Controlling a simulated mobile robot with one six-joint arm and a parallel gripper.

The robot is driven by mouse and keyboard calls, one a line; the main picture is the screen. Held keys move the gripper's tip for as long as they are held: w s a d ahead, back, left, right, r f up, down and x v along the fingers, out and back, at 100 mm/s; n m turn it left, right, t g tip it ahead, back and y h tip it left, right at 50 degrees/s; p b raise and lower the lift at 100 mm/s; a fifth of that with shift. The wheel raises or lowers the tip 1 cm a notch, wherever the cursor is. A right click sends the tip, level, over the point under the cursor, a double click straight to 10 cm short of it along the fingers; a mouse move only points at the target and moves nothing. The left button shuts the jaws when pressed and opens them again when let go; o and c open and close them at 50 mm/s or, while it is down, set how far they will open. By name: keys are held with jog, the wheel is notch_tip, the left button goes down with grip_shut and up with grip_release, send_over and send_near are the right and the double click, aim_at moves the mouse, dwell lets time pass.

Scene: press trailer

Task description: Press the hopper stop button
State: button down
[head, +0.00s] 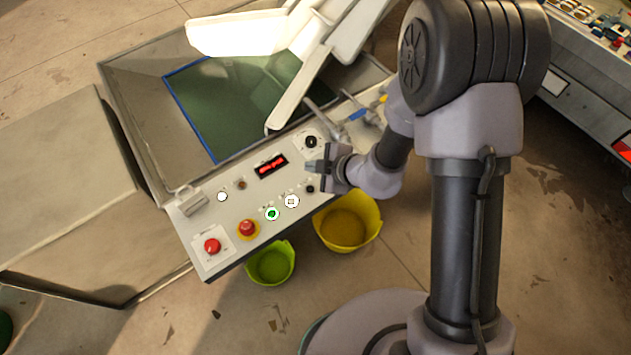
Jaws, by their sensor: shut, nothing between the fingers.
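A sloping light-grey control panel (222,237) carries several buttons. A red button (211,246) sits on a pale plate at its lower left end. Beside it is a red mushroom button on a yellow base (247,228). To the right are a green-lit round button (272,213) and a white round button with a square mark (292,201). The labels are too small to read, so I cannot tell which is marked hopper stop. My gripper (309,167) is shut and empty, over the panel's right part, above and right of the white button. Contact with the panel cannot be judged.
A red-digit display (271,166) and a black knob (311,141) are near my gripper. A green bucket (270,264) and a yellow bucket (350,225) stand below the panel. Behind is a blue-edged hopper opening (193,128) with pale chutes (237,35) above.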

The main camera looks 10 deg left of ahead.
jog(key=b, duration=0.9)
send_over(313, 191)
notch_tip(313, 191, down, 8)
jog(key=shift+f, duration=0.5)
dwell(1.3)
jog(key=shift+f, duration=0.65)
dwell(0.6)
jog(key=shift+r+p, duration=0.85)
jog(key=shift+p, duration=0.05)
